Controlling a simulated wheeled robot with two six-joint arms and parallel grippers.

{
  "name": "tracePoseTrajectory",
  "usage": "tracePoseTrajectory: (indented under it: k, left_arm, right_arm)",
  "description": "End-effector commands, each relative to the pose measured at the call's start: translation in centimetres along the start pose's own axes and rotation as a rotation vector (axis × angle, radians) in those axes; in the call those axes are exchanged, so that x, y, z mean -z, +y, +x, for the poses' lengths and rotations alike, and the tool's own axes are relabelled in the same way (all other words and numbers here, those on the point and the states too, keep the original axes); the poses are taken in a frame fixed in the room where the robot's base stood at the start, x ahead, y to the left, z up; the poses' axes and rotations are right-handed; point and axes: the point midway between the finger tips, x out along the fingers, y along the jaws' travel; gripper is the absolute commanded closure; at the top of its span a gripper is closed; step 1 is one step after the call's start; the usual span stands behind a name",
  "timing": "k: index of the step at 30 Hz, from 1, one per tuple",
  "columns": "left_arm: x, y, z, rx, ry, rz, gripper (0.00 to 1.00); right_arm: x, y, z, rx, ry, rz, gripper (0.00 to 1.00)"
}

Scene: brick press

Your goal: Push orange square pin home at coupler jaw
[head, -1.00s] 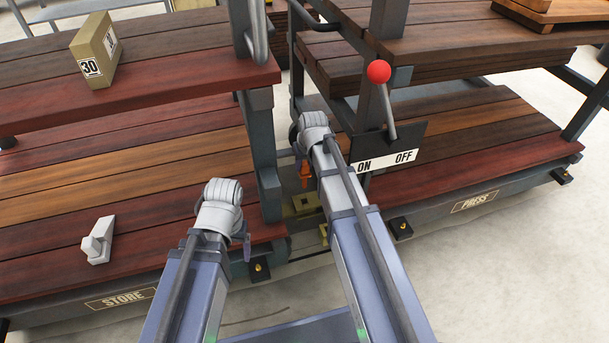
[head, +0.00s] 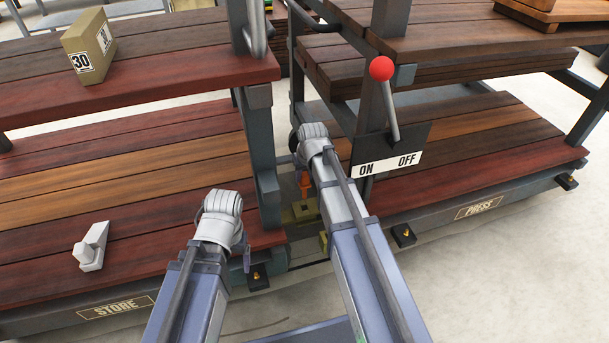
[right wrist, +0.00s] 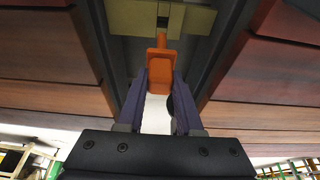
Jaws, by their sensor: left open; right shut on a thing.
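The orange square pin (head: 304,181) is upright in the gap between the two carts, above the yellow coupler jaw (head: 300,214). My right gripper (right wrist: 159,95) is shut on the orange pin (right wrist: 157,68), with a dark finger on each side. In the right wrist view the pin's far end lines up with the slot of the yellow jaw (right wrist: 198,20); I cannot tell how deep it sits. My left gripper (head: 246,255) is open and apart from the pin, beside the store cart's front edge; its fingers are mostly hidden by the arm.
The store cart (head: 115,307) is on the left, with a grey-white block (head: 90,247) on its lower deck and a tan box marked 30 (head: 88,46) above. The press cart (head: 479,207) is on the right. A red-knobbed lever (head: 382,69) stands by the ON/OFF plate (head: 387,163).

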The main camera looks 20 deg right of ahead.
Motion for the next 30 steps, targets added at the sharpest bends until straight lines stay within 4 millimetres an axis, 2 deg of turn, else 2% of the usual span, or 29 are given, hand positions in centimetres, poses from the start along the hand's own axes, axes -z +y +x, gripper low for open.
tracePoseTrajectory:
  k: [3, 13, 30]
  left_arm:
    - [0.1, 0.2, 1.6, 0.0, 0.001, 0.0, 0.2]
    - [0.3, 0.4, 4.3, 0.0, 0.003, 0.0, 0.2]
    - [0.3, 0.5, 4.6, 0.0, 0.003, 0.0, 0.2]
  right_arm:
    - [-0.5, 0.0, 1.5, 0.0, 0.0, 0.0, 1.0]
    - [-1.4, 0.0, 4.1, 0.0, 0.0, 0.0, 1.0]
    - [-1.5, 0.0, 4.4, 0.0, 0.0, 0.0, 1.0]
